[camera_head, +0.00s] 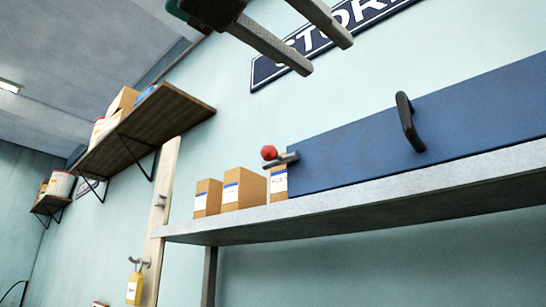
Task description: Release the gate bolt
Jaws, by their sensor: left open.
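The gate looks to be the long blue panel (350,150) standing along a grey shelf (330,207), with a black handle (408,122) on its face. The bolt, with a red knob (268,153) and a short grey bar (285,159), is at the panel's left end. My left gripper (325,57) comes in from the top edge, its two fingers apart and nothing between them. In the picture it is above and right of the red knob, clear of it. My right gripper is not in view.
Cardboard boxes (243,190) stand on the shelf left of the panel, just below the knob. A brown wall shelf (150,128) with boxes juts out at the left. A dark sign (268,72) is behind the fingers.

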